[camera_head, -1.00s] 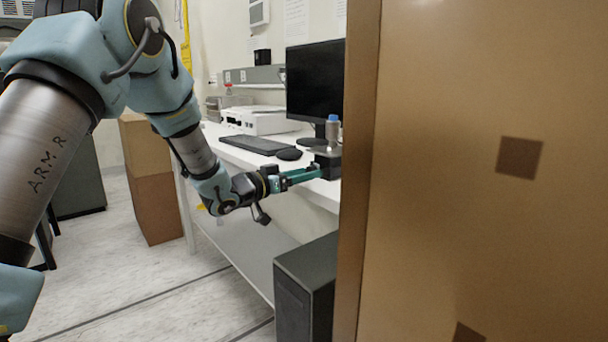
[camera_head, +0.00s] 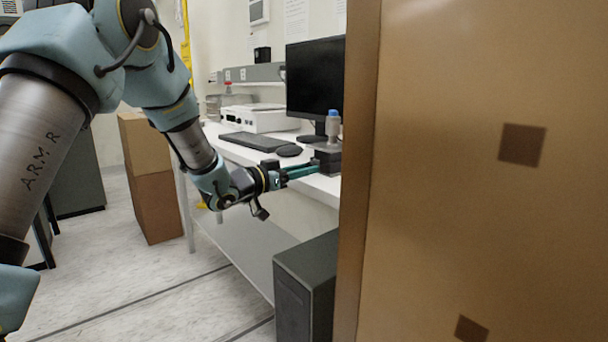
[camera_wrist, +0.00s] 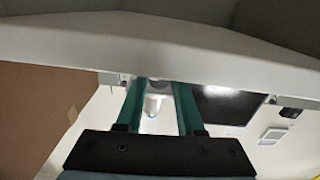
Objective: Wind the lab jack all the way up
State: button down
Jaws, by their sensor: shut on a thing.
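The lab jack (camera_head: 328,160) is a dark, low block near the front edge of the white bench. A clear bottle (camera_head: 333,128) with a blue cap stands upright on top of it. My gripper (camera_head: 315,168) reaches in from the left with its green fingers at the jack's near left side. It is shut on the jack's knob, which the fingertips mostly hide. In the wrist view my gripper (camera_wrist: 158,86) points toward the jack, and the bottle (camera_wrist: 153,103) shows between the two fingers. The jack's mechanism cannot be made out.
The bench (camera_head: 235,153) carries a keyboard (camera_head: 255,142), a mouse (camera_head: 289,150), a monitor (camera_head: 312,80) and a white instrument (camera_head: 255,119). A large cardboard box (camera_head: 460,200) blocks the right side. A dark computer case (camera_head: 305,285) stands below the bench.

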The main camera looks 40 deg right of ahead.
jog(key=shift+f+m+b, duration=0.1)
jog(key=shift+m+b, duration=0.6)
jog(key=shift+m, duration=0.4)
jog(key=c, duration=0.5)
grip_release()
jog(key=a, duration=0.3)
jog(key=a+b, duration=0.1)
jog(key=a, duration=0.7)
jog(key=shift+w, duration=0.35)
jog(key=shift+d, duration=0.1)
